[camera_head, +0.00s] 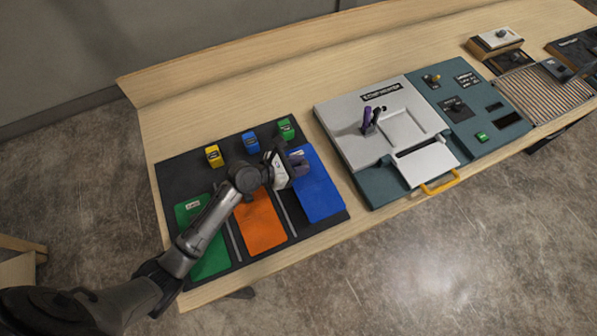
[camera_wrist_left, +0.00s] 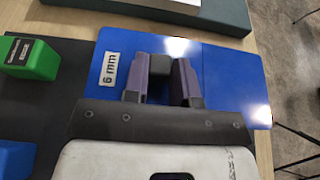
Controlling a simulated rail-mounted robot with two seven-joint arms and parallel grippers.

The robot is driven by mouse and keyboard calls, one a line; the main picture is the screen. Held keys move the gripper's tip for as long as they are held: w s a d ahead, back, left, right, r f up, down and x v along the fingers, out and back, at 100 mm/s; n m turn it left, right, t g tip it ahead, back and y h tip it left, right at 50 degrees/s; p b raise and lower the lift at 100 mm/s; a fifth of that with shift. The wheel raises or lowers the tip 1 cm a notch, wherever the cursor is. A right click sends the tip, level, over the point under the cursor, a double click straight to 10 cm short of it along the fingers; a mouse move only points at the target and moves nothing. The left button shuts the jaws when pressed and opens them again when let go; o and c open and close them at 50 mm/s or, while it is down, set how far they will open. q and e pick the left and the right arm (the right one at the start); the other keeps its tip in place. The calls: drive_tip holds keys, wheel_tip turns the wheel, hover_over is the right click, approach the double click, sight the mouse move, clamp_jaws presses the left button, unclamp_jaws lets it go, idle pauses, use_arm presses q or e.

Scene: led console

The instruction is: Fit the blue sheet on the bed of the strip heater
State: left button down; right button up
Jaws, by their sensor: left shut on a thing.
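The blue sheet (camera_head: 322,193) lies at the right end of the dark mat. In the left wrist view the blue sheet (camera_wrist_left: 225,75) bears a "6 mm" label, and a dark block stands between my fingers. My left gripper (camera_head: 299,163) is over the sheet's upper left part, its purple-grey fingers (camera_wrist_left: 160,68) shut on that block. I cannot tell whether the sheet is lifted. The strip heater (camera_head: 355,160), teal with a light grey top and a labelled upper edge, stands to the right. Its pale front plate (camera_head: 428,165) lies beside a dark slot. My right gripper is not in view.
The dark mat (camera_head: 178,177) also holds a green sheet (camera_head: 213,262) and an orange sheet (camera_head: 260,225), with yellow (camera_head: 214,156), blue (camera_head: 250,143) and green (camera_head: 286,129) blocks behind. Purple-and-black handles (camera_head: 370,118) rise from the heater. A yellow handle (camera_head: 440,184) projects at its front.

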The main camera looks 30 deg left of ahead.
use_arm(q)
drive_tip(key=shift+f+b, duration=0.65)
drive_tip(key=shift+f, duration=1.35)
drive_tip(key=shift+f, duration=0.15)
drive_tip(key=c, duration=0.9)
unclamp_jaws()
drive_tip(key=shift+c, duration=0.2)
drive_tip(key=shift+s+a+r, duration=0.15)
drive_tip(key=shift+a+r, duration=0.05)
drive_tip(key=p+v, duration=0.1)
drive_tip(key=v, duration=0.9)
drive_tip(key=shift+s, duration=0.2)
drive_tip(key=shift+o, duration=0.5)
drive_tip(key=shift+s+a+r, duration=0.25)
drive_tip(key=shift+s+a, duration=0.1)
drive_tip(key=shift+s, duration=0.05)
